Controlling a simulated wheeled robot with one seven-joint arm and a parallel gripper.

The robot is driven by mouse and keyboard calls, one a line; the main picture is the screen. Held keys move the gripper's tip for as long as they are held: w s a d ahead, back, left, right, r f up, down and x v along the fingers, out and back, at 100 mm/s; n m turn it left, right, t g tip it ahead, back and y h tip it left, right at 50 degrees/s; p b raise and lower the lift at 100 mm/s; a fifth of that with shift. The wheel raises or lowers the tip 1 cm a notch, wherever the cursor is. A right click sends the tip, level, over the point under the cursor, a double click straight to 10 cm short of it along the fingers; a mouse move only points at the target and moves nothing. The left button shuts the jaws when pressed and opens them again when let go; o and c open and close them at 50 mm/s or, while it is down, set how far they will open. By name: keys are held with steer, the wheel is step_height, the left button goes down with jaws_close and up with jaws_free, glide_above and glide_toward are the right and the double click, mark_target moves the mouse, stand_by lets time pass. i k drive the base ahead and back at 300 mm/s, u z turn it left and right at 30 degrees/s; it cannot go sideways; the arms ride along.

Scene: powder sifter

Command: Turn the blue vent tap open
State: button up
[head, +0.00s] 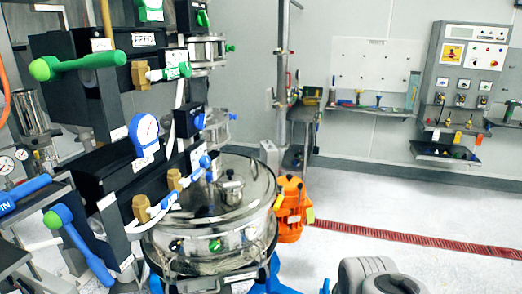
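Several blue-handled parts are on the machine at the left in the head view. A brass valve (141,208) has a small blue-and-white handle (165,206). A second brass valve (174,179) with a blue-and-white handle (197,172) sits behind it, to the right. A larger blue lever (86,252) with a green knob (57,216) slopes down at the lower left. I cannot tell which of these is the vent tap, nor whether it is open. My gripper is not in view.
A round steel sifter (215,205) stands beside the valves, with an orange unit (291,208) behind it. A green-knobbed lever (78,65) juts out above. Open floor (390,245) lies to the right, crossed by a red drain strip (420,240). My grey arm part shows at bottom right.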

mark_target(195, 175)
steer(key=u, duration=0.45)
steer(key=k, duration=1.05)
steer(key=z, duration=0.55)
steer(key=i, duration=0.8)
steer(key=u, duration=0.45)
steer(key=i, duration=0.8)
steer(key=u, duration=0.85)
